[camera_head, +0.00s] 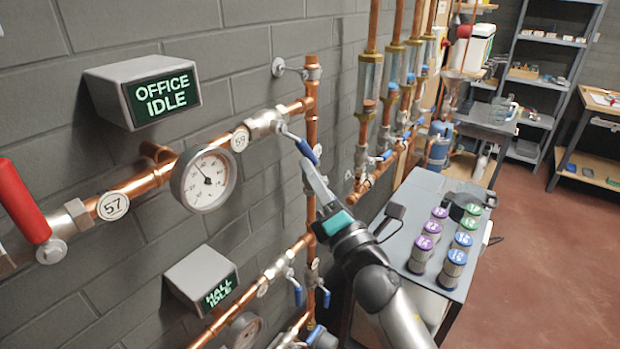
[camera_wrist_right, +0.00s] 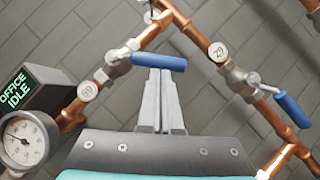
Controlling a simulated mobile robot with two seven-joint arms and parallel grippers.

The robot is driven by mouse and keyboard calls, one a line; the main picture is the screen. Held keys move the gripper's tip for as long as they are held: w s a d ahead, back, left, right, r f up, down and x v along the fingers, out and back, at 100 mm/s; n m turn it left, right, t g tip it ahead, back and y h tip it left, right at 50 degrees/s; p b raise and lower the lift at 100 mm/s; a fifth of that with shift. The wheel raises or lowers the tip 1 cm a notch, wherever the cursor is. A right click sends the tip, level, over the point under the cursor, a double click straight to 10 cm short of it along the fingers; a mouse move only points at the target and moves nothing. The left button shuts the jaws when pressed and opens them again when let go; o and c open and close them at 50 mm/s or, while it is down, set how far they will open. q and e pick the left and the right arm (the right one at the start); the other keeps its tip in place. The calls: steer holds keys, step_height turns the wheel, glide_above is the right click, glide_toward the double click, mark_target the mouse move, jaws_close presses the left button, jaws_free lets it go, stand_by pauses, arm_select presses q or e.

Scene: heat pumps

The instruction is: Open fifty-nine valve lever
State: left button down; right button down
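The valve tagged 59 (camera_head: 265,123) sits on the upper copper pipe, right of its round white tag (camera_head: 240,138). Its blue-handled lever (camera_head: 307,151) points down and right, crosswise to the pipe. The lever's blue grip (camera_wrist_right: 160,62) also shows in the right wrist view, lying across in front of the fingertips. My right gripper (camera_head: 312,172) is at the lower end of this lever. In the wrist view its fingers (camera_wrist_right: 160,85) are close together, with nothing visible between them. Whether the tips touch the lever is unclear. My left gripper is in neither view.
An OFFICE IDLE display (camera_head: 162,97) and a gauge (camera_head: 204,179) are left of the valve. A red lever (camera_head: 22,201) is near tag 57 (camera_head: 113,206). A vertical copper pipe (camera_head: 311,120) stands close behind. A grey cart (camera_head: 400,225) with several canisters is at right.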

steer(key=w+d+r+n+g+y+b, duration=0.3)
steer(key=n+y+b, duration=0.6)
steer(key=n+b, duration=0.5)
steer(key=shift+w+d+r+g+b, duration=0.15)
steer(key=shift+w+r+g+b, duration=0.45)
steer(key=shift+b, duration=1.35)
steer(key=shift+r, duration=0.4)
